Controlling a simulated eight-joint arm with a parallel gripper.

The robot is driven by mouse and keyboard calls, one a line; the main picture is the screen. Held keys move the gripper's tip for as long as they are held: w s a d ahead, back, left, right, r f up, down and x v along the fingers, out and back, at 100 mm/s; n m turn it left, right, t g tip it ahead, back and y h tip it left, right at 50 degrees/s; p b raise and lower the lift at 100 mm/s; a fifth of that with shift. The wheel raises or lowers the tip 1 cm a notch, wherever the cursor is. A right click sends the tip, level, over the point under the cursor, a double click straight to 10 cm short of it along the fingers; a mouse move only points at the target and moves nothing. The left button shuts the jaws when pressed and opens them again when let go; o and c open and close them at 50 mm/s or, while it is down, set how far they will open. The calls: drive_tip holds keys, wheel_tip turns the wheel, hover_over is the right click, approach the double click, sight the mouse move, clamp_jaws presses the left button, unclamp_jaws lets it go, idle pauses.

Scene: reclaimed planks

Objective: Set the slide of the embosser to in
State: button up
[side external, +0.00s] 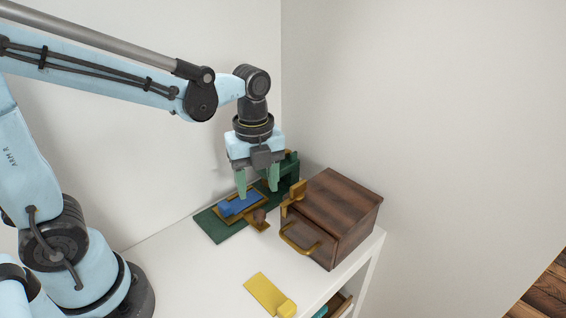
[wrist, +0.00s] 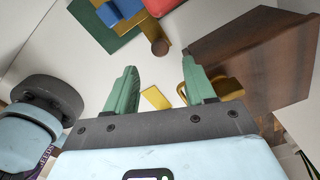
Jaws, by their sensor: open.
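The embosser has a dark green base (side external: 212,226), a blue piece (side external: 240,204) in a brass frame, and a green upright (side external: 292,168) at its far right end. A brown round knob (side external: 259,215) sticks out on its near side; I cannot tell which part is the slide. My gripper (side external: 257,191) points down over the embosser, its green fingers apart and empty, hiding part of it. In the wrist view, the green base (wrist: 96,22), blue piece (wrist: 125,9) and brown knob (wrist: 160,47) lie at the top edge, beyond my fingertips (wrist: 159,60).
A dark wooden box (side external: 345,205) with a brass handle (side external: 299,246) stands close to the right of the embosser. A yellow piece (side external: 264,293) lies near the white table's (side external: 190,285) front. A wall rises behind. The table's left front is clear.

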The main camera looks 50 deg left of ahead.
sight(260, 213)
drive_tip(key=shift+f, duration=3.45)
drive_tip(key=shift+c, duration=0.3)
clamp_jaws()
